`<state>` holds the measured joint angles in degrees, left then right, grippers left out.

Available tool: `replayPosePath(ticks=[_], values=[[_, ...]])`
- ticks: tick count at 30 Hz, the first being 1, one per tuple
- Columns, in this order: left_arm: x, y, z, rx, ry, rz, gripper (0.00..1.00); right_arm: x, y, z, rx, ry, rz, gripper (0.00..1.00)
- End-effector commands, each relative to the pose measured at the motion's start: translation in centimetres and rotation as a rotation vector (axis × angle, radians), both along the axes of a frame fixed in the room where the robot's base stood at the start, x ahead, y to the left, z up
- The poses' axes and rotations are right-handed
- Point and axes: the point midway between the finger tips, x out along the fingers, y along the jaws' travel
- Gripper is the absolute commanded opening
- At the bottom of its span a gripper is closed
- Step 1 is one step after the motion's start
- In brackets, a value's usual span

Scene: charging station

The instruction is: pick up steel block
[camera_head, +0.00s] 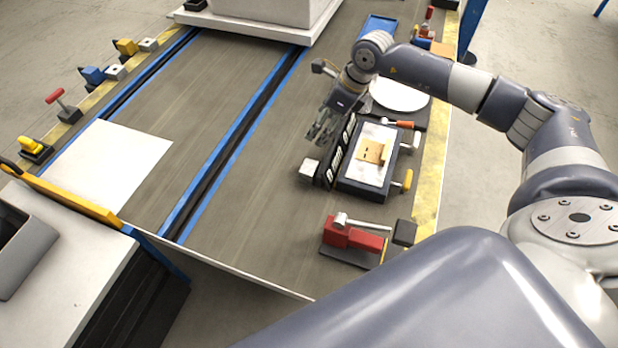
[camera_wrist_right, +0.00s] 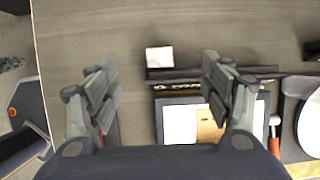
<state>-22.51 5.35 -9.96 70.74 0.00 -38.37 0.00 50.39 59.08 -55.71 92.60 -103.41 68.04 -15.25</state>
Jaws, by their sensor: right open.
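The steel block (camera_head: 309,169) is a small pale cube on the grey table, just left of a dark fixture. In the right wrist view the block (camera_wrist_right: 159,57) lies between the lines of my two fingers, beyond the dark bar. My right gripper (camera_head: 322,132) hangs above the table near the fixture, farther back than the block. In the wrist view the right gripper (camera_wrist_right: 161,85) is open, fingers wide apart, with nothing between them touching. The block stands apart from the fingers. My left gripper is not in view.
The dark fixture (camera_head: 347,188) holds a white sheet and a brown piece (camera_head: 373,151), right beside the block. A red clamp (camera_head: 350,238) stands nearer. A white plate (camera_head: 400,95) and screwdriver (camera_head: 404,124) lie behind. The table left of the block is clear up to the blue rail.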

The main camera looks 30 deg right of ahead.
Motion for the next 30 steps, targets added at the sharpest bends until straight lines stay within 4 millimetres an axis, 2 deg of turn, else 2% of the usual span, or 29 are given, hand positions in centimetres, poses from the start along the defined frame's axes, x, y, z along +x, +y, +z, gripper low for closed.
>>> replayPosePath(ticks=[1, 7, 10, 15, 24, 30], values=[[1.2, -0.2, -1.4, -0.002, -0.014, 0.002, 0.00, 0.0, 0.0, -2.8, 0.000, 0.001, 0.000, 0.73], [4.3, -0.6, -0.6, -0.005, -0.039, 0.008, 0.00, 0.0, 0.0, -7.2, 0.000, 0.000, 0.000, 0.73], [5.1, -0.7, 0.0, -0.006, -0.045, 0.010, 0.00, 0.0, 0.0, -8.5, 0.001, -0.001, 0.000, 0.73], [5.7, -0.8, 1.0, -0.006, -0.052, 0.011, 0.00, 0.0, 0.1, -9.5, 0.001, 0.000, 0.000, 0.73], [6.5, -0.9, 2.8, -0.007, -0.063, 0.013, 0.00, 1.2, 1.2, -13.4, 0.003, 0.002, -0.001, 0.73], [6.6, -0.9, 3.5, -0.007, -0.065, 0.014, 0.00, 1.5, 1.5, -14.8, 0.000, 0.001, 0.000, 0.73]])
